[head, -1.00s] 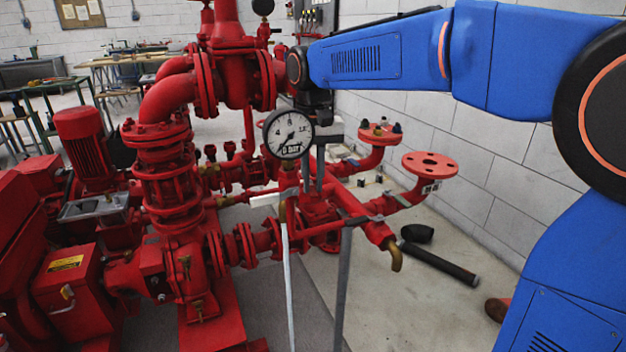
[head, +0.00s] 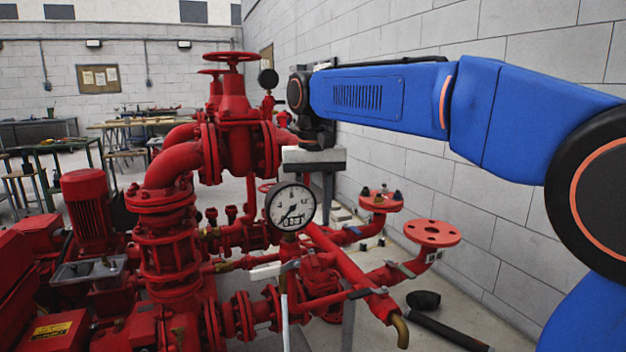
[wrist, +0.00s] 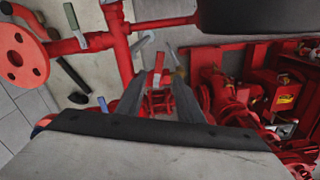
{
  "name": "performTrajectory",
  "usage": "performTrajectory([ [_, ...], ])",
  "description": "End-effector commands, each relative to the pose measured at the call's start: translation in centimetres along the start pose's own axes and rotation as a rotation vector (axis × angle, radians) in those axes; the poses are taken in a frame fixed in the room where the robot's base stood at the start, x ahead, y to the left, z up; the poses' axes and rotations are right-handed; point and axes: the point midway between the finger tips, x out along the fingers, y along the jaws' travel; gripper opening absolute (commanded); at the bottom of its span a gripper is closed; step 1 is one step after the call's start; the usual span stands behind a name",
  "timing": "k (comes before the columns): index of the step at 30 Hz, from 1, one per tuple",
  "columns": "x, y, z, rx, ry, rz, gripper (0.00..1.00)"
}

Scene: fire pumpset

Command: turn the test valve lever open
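Several levers show, and I cannot tell for sure which is the test valve lever. A pale lever (head: 268,270) sits below the pressure gauge (head: 291,207). A grey lever (head: 368,291) sits on the red pipe to its right.
A red flange (head: 432,232) on a side pipe stands to the right. A tall red valve (head: 232,100) with a handwheel rises to the left of my gripper. A white block wall (head: 520,110) runs along the right. A black tube (head: 445,330) lies on the floor.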

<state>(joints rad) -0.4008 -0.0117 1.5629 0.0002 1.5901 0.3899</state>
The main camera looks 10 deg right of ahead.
Motion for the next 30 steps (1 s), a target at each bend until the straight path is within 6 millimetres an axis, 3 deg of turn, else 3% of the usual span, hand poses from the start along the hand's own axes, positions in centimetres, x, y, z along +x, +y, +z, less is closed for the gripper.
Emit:
performTrajectory([
  [6, -4.2, -0.1, -0.1, 0.000, 0.002, -0.001, 0.34],
  [12, -6.9, -0.1, 0.0, 0.000, 0.002, 0.000, 0.34],
  [25, -8.0, -0.1, 0.0, 0.000, 0.000, 0.000, 0.34],
  [26, -8.0, -0.1, 0.0, 0.000, 0.000, 0.000, 0.31],
  [30, -7.6, 0.3, 0.0, 0.026, -0.010, -0.011, 0.00],
])
